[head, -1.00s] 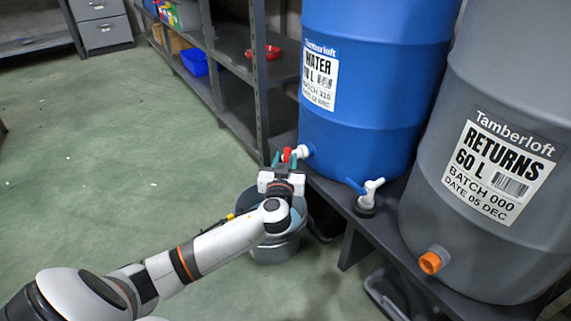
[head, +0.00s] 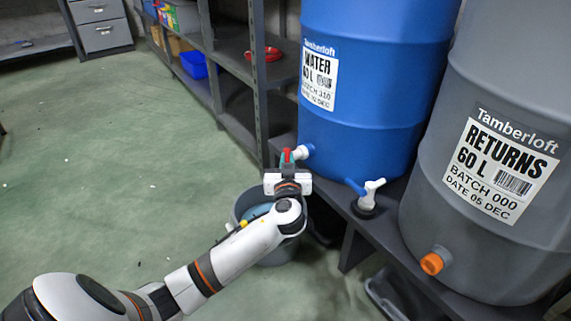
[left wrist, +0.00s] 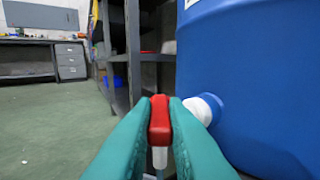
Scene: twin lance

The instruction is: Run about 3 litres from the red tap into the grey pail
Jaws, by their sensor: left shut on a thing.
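The red tap (head: 287,155) has a red handle and a white body, and sits low on the blue water drum (head: 365,100). In the left wrist view the red handle (left wrist: 160,120) stands upright between the teal fingers of my left gripper (left wrist: 160,104). My left gripper (head: 286,160) is shut on this handle. A white spout shows below it; I cannot tell whether water runs. The grey pail (head: 240,203) stands on the floor below the tap, partly hidden by my left arm. Something light blue, like water, shows inside it. My right gripper is not in view.
A grey returns drum (head: 430,210) with an orange cap (head: 432,263) is at the far right. Grey shelves (head: 232,70) stand behind.

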